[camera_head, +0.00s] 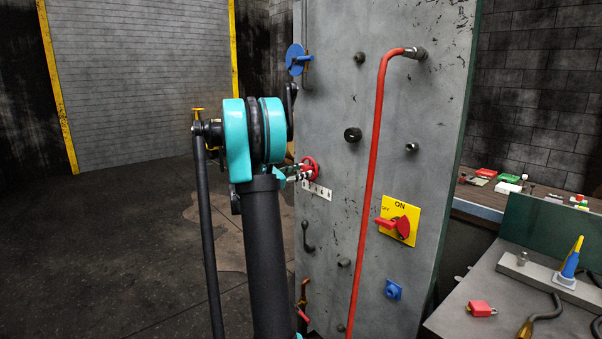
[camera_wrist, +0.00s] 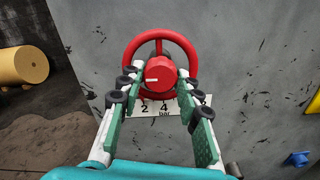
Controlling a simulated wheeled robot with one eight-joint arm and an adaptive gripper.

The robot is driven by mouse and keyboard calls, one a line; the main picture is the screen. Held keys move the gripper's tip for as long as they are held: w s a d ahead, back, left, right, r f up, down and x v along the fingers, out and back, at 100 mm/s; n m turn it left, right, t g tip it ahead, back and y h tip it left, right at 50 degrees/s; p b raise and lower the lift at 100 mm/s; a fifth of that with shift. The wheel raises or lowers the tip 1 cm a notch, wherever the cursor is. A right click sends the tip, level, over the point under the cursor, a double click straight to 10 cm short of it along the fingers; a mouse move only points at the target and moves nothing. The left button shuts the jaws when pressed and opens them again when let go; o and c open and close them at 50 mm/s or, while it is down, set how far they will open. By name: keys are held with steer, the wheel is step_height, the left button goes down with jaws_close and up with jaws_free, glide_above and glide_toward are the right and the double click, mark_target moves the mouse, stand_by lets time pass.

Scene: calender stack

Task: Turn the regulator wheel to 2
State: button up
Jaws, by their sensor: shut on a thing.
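The red regulator wheel (camera_wrist: 161,36) is on the grey panel, with a round red hub at its centre. A short white line on the hub lies nearly level, left of centre. Below it is a white scale plate (camera_wrist: 165,113) with 2, 4 and "bar" readable; its ends are partly hidden by my fingers. My gripper (camera_wrist: 159,84) is shut on the wheel, one finger on each side of the hub. In the head view the wheel (camera_head: 312,167) shows at the panel's left part, partly covered by my arm.
A red hose (camera_head: 368,190) runs down the panel right of the wheel. A yellow ON/OFF plate with red switch (camera_head: 402,226), a blue knob (camera_head: 393,290) and several dark knobs are also on the panel. A workbench (camera_head: 470,325) stands at right; floor at left is open.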

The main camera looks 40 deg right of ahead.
stand_by(0.3)
steer(key=o, duration=1.2)
steer(key=shift+c, duration=0.2)
steer(key=shift+a, duration=0.1)
steer(key=s+a, duration=0.1)
steer(key=a, duration=1)
steer(key=shift+a, duration=0.4)
steer(key=shift+f, duration=0.1)
